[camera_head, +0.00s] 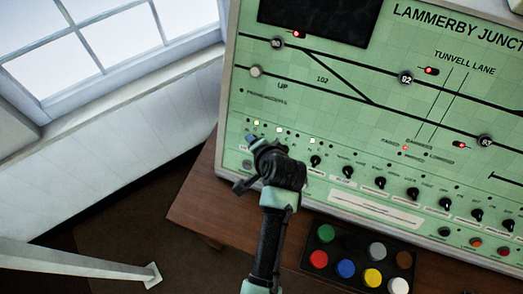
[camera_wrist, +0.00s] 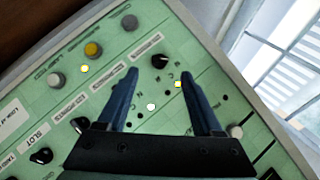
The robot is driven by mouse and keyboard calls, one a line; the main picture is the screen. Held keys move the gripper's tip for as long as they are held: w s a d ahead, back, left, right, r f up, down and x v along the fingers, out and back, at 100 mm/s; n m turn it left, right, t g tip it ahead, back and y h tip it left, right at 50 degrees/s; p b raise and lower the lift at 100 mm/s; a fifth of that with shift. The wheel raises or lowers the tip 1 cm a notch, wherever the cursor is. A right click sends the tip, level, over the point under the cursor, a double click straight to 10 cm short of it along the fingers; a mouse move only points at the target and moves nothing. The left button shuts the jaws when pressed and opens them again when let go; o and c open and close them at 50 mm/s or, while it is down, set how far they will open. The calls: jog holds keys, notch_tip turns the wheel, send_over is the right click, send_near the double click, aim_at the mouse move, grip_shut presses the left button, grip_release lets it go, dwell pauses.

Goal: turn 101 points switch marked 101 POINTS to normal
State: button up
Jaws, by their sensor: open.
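My gripper (camera_wrist: 160,79) is open, with its two dark blue fingers apart over the lower left of the green panel. In the wrist view a black rotary knob (camera_wrist: 159,61) with a pale pointer mark lies between and just beyond the fingertips. Small letters, a lit yellow lamp (camera_wrist: 178,84) and a dark dot lie beside the knob. I cannot read a 101 POINTS label, nor tell whether the fingers touch the knob. In the head view my gripper (camera_head: 253,160) covers this corner of the panel and hides the knob.
A row of similar black knobs (camera_head: 316,161) runs rightward along the panel. A yellow button (camera_wrist: 93,49) and grey buttons stand near the panel edge. A tray of coloured discs (camera_head: 345,269) sits on the wooden desk (camera_head: 200,205). A window is at the left.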

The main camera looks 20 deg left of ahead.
jog(key=shift+v, duration=2.6)
jog(key=w+d+r+n+t+h, duration=0.1)
jog(key=w+d+r+t, duration=0.15)
jog(key=r, duration=0.75)
jog(key=w+d+r+n+t, duration=0.1)
jog(key=w+r+t, duration=0.3)
jog(key=r, duration=0.5)
jog(key=w+d+r+n+t+h, duration=0.1)
jog(key=w+r+t, duration=0.2)
jog(key=r, duration=0.7)
jog(key=s+d+r+n+t+h, duration=0.1)
jog(key=s+r, duration=0.4)
jog(key=r, duration=0.5)
jog(key=s+d+r+n+t+h, duration=0.1)
jog(key=s+d+r+t, duration=0.2)
jog(key=r, duration=0.7)
jog(key=s+d+r+n+t+h+b, duration=0.1)
jog(key=s+d+r+t, duration=0.1)
jog(key=s+r+t, duration=0.5)
notch_tip(320, 180, up, 4)
jog(key=shift+r+n, duration=0.1)
jog(key=shift+n, duration=0.2)
